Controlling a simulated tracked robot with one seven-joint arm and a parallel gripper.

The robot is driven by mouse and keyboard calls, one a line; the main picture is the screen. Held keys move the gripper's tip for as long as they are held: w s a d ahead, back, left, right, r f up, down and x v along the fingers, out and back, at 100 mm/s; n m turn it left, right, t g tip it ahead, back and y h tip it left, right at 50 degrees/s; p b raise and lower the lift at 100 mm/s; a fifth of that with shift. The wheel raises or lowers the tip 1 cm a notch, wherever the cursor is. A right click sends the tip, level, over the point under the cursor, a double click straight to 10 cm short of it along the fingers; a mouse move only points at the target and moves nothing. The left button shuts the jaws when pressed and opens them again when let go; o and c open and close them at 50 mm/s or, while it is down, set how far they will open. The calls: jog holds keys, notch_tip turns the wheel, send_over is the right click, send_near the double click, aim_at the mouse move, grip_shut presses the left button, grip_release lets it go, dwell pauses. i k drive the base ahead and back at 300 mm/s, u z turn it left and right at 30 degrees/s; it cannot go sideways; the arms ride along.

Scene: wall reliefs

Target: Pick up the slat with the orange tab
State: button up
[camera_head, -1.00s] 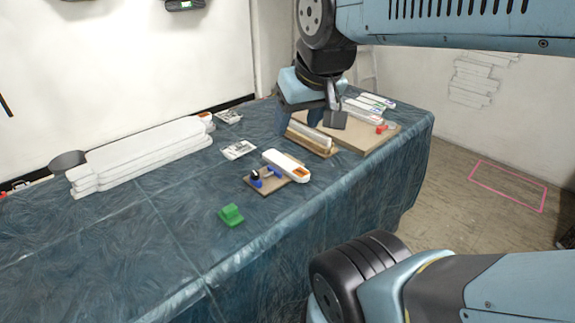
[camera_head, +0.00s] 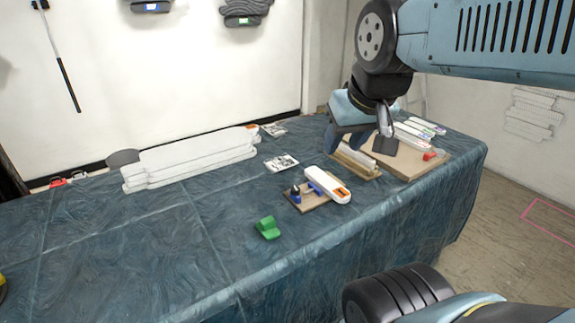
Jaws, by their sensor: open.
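A white slat with an orange end (camera_head: 328,185) lies on a small brown board with blue parts (camera_head: 312,205) near the middle of the table. A stack of long white slats (camera_head: 190,160) lies at the back left, with an orange mark at its right end. My gripper (camera_head: 361,148) is open, fingers down, over a narrow wooden holder (camera_head: 360,170) with pale slats in it, right of and behind the small board. The gripper partly hides the holder; I cannot tell whether the fingers touch anything.
A tan board (camera_head: 408,170) at the right carries a red block (camera_head: 429,155) and several white slats with coloured ends (camera_head: 415,133). A green block (camera_head: 268,228) sits in front. Printed cards (camera_head: 282,163) lie behind.

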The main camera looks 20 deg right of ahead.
aim_at(337, 192)
jog(key=z, duration=0.55)
jog(key=i, duration=0.1)
jog(key=u, duration=2.7)
jog(key=k, duration=1.2)
jog(key=z, duration=1.55)
jog(key=i, duration=0.8)
jog(key=z, duration=0.1)
